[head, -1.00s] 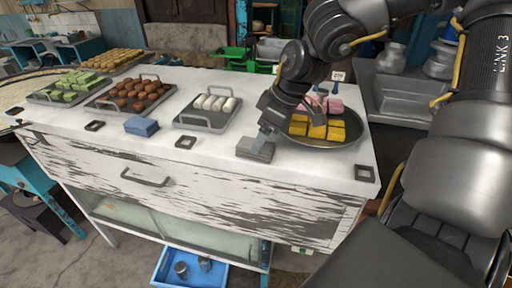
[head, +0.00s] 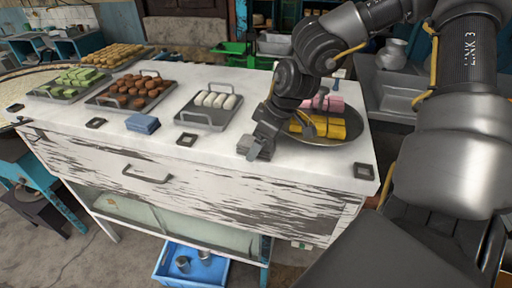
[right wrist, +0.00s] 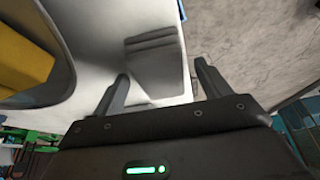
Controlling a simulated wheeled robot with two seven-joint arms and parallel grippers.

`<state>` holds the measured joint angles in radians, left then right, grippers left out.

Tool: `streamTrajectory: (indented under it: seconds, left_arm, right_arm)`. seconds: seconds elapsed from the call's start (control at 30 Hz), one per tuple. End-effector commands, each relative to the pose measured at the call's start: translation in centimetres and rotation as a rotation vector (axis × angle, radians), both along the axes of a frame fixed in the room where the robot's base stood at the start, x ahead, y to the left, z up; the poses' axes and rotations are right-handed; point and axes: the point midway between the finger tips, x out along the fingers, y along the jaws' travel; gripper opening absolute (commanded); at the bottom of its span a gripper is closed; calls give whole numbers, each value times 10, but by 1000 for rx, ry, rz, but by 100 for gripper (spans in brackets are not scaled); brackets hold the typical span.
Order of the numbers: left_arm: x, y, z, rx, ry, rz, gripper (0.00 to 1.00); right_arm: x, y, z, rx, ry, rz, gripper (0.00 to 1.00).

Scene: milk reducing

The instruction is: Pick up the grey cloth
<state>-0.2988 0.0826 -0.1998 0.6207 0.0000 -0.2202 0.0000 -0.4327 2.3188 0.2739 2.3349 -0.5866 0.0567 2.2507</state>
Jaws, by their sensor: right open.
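The grey cloth (head: 264,154) lies folded near the front edge of the white counter, partly hidden by my right gripper in the head view. In the right wrist view the folded grey cloth (right wrist: 152,58) sits between and just beyond my two fingers. My right gripper (head: 256,147) is open and low over the cloth. In the wrist view its fingers (right wrist: 160,72) stand apart, one on each side of the cloth, with nothing held. I cannot tell whether they touch it. My left gripper is not in view.
A round pan (head: 346,141) with yellow and pink blocks is close to the right of the gripper. A tray of white rolls (head: 184,117) and a folded blue cloth (head: 142,124) lie to the left. The counter's front edge (head: 200,153) is close.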

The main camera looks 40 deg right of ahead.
Motion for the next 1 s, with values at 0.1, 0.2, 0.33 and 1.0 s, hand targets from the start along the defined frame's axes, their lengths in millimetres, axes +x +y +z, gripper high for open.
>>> streamTrajectory:
  seconds: [0.1,0.2,0.33,1.0]
  left_arm:
    - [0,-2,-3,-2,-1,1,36]
    - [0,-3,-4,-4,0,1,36]
    - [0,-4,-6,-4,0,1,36]
    - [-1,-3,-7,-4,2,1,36]
  right_arm:
    - [1,2,-1,-2,1,1,76]
    - [2,3,-2,-3,2,1,76]
    - [2,3,-3,-3,2,1,76]
    - [0,0,-4,0,1,0,44]
